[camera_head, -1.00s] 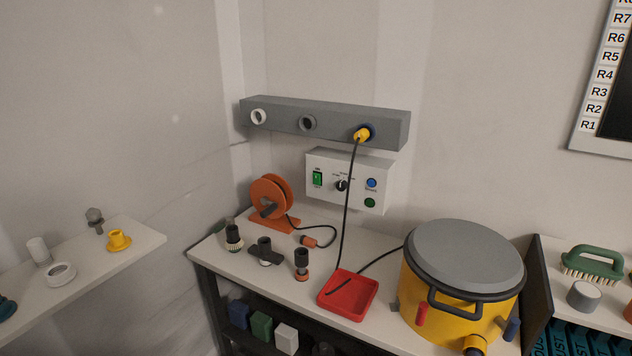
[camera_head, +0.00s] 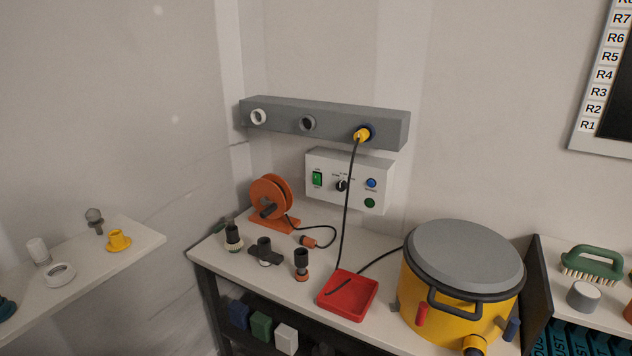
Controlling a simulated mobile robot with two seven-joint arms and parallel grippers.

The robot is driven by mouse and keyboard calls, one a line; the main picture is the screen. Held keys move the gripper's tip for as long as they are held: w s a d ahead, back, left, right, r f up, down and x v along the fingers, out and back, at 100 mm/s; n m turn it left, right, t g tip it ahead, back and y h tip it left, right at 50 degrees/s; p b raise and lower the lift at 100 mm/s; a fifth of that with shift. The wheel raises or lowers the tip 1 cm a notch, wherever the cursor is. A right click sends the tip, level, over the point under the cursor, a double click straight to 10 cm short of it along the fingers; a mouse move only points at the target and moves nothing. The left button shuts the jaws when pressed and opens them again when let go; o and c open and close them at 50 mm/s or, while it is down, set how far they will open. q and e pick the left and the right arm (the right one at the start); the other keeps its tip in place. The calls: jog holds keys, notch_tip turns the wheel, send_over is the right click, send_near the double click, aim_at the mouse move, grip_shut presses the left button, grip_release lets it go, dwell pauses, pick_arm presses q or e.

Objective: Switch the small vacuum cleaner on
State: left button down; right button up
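The small vacuum cleaner appears to be the yellow drum (camera_head: 432,298) with a grey lid (camera_head: 466,255) and black handle, at the right of the bench. A white control box (camera_head: 348,181) on the wall carries a green rocker switch (camera_head: 318,179), a black rotary knob (camera_head: 341,185), a blue button (camera_head: 372,183) and a dark green button or lamp (camera_head: 370,203). Their labels are too small to read. A yellow plug (camera_head: 362,134) sits in the right socket of the grey wall rail (camera_head: 285,120), its black cable hanging down. Neither gripper is in view.
A red tray (camera_head: 347,296), an orange cable reel (camera_head: 270,197) and several dark fittings stand on the bench (camera_head: 222,262). A white shelf (camera_head: 100,262) at left holds small fittings. A green brush (camera_head: 592,264) and grey cylinder (camera_head: 584,296) lie at right.

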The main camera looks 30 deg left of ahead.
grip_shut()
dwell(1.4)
